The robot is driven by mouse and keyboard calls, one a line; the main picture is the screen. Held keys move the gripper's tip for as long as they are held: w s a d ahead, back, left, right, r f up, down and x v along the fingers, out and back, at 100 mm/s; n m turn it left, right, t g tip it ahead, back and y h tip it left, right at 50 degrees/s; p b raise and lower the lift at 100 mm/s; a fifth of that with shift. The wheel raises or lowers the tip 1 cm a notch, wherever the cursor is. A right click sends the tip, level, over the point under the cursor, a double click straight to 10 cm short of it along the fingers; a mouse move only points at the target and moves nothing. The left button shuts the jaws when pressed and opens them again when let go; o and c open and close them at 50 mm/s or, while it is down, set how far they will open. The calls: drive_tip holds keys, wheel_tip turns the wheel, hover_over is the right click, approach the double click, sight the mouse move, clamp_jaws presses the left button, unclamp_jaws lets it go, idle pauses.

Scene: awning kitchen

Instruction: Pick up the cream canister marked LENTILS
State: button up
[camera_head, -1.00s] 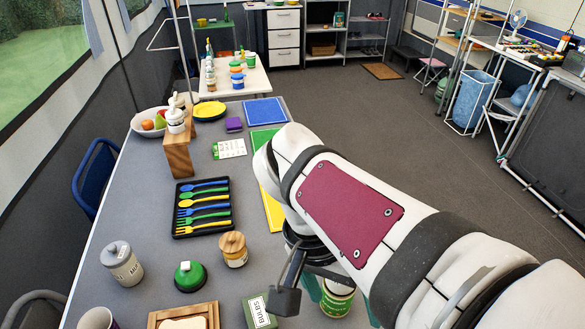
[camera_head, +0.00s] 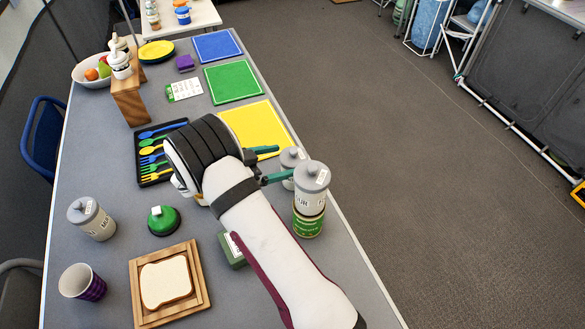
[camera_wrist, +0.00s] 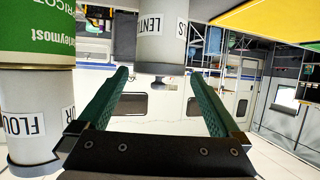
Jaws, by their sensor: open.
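The canister marked LENTILS (camera_wrist: 162,38) is pale with a grey lid and knob, and only part of its label shows in the wrist view. In the head view a pale canister with a grey lid (camera_head: 293,156), its label hidden, stands just ahead of my fingertips, partly behind another canister. My gripper (camera_head: 281,163) is open, with green fingers. In the wrist view the LENTILS canister lies ahead, between the lines of my fingers (camera_wrist: 159,75), with gaps at both sides.
A FLOUR canister (camera_head: 312,188) stands on a green can (camera_head: 308,223), close beside the lower finger. A grey-lidded canister (camera_head: 92,218), green-topped object (camera_head: 163,220), purple cup (camera_head: 82,283) and bread board (camera_head: 137,293) are at left. The yellow mat (camera_head: 258,124) is behind the gripper.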

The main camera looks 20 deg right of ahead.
sight(303, 158)
drive_tip(key=x, duration=0.8)
drive_tip(key=shift+f, duration=0.35)
drive_tip(key=shift+a, duration=0.1)
drive_tip(key=c, duration=1.3)
